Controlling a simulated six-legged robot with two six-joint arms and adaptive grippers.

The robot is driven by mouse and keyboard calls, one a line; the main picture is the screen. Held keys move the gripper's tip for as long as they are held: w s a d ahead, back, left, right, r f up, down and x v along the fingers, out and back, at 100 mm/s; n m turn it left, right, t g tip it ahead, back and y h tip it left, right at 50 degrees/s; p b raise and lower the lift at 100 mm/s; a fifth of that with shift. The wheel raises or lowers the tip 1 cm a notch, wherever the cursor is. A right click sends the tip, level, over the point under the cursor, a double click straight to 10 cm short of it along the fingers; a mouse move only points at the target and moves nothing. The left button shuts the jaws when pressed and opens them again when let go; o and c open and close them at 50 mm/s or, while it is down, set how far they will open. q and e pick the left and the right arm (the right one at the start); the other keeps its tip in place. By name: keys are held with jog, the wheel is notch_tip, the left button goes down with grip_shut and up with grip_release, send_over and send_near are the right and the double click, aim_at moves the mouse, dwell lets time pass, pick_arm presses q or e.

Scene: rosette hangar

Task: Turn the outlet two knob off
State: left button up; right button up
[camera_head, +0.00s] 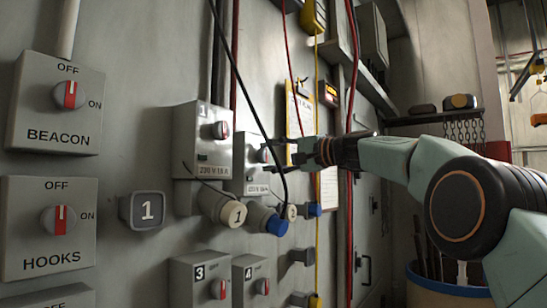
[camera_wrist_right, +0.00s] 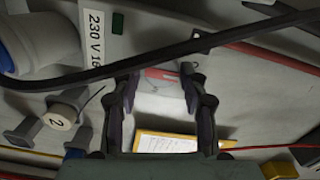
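The outlet two box (camera_head: 243,148) is a grey wall box right of outlet 1, with a 230 V label that also shows in the wrist view (camera_wrist_right: 95,38). Its knob (camera_head: 263,156), grey with red, is partly hidden by my fingers in the head view. In the wrist view the knob (camera_wrist_right: 160,78) appears between my fingertips, its pointer direction unclear. My right gripper (camera_head: 277,155) is open, with one finger on either side of the knob; contact cannot be told. It also shows in the wrist view (camera_wrist_right: 160,88). My left gripper is not in view.
A black cable (camera_head: 256,115) hangs in front of the outlets and crosses the wrist view close by. The outlet 1 box (camera_head: 197,140) stands to the left. Boxes 3 (camera_head: 198,270) and 4 (camera_head: 243,268) sit below. Plugs with a blue ring (camera_head: 276,226) hang underneath.

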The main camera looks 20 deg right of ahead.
jog(key=o, duration=0.4)
jog(key=shift+s+r, duration=0.1)
jog(key=shift+s, duration=0.15)
jog(key=shift+w+d, duration=0.1)
jog(key=shift+w, duration=0.15)
jog(key=v, duration=1.1)
jog(key=shift+s+d, duration=0.2)
jog(key=shift+s, duration=0.15)
jog(key=shift+s, duration=0.1)
